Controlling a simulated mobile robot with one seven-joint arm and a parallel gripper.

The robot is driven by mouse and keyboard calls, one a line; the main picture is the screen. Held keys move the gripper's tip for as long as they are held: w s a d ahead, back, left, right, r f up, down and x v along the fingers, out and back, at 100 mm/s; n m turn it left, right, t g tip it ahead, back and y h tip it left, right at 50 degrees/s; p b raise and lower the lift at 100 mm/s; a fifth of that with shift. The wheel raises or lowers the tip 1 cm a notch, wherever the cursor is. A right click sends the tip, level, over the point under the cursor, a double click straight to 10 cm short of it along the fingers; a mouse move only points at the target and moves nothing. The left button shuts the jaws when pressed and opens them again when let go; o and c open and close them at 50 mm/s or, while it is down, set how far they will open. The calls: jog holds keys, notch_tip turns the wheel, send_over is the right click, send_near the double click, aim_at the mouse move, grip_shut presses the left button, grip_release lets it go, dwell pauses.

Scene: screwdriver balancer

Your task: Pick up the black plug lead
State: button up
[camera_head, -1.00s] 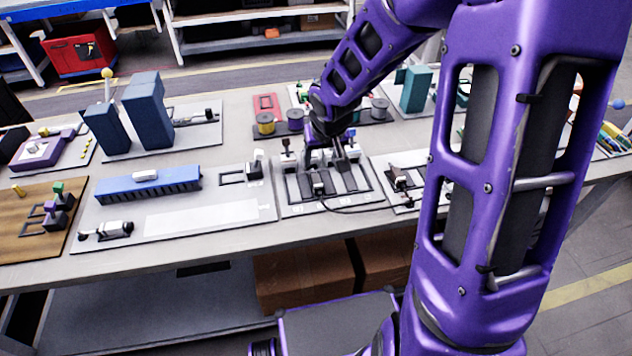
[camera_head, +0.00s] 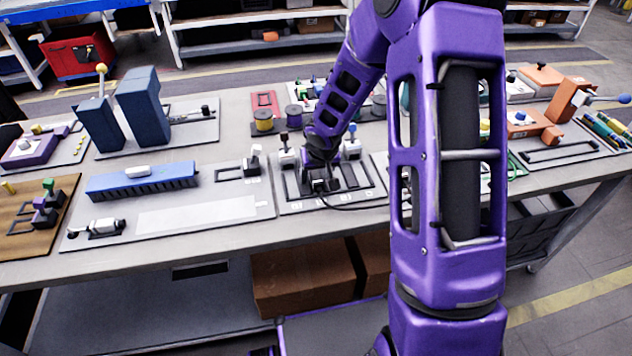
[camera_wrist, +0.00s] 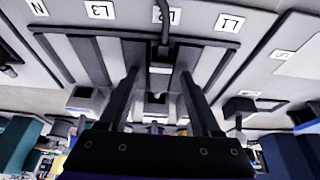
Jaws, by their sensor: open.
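The black plug lead stands on a grey board (camera_head: 290,206) with dark slots. In the wrist view its plug (camera_wrist: 161,62) is at the L2 slot, its black cable (camera_wrist: 165,22) running to the board's labelled edge. The cable (camera_head: 352,207) also curves along the board's front in the head view. My gripper (camera_wrist: 159,78) is open, pointing at the plug, with one finger on each side of it in the picture. I cannot tell whether the fingers touch it or how deep they reach. In the head view my gripper (camera_head: 320,172) is low over the board, partly hiding the plug.
Upright connector blocks stand left (camera_head: 288,155) and right (camera_head: 352,149) of my gripper, close to it. A board with a blue comb-like bar (camera_head: 143,181) lies to the left. Yellow and purple spools (camera_head: 264,121) stand behind.

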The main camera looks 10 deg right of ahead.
grip_shut()
dwell(0.3)
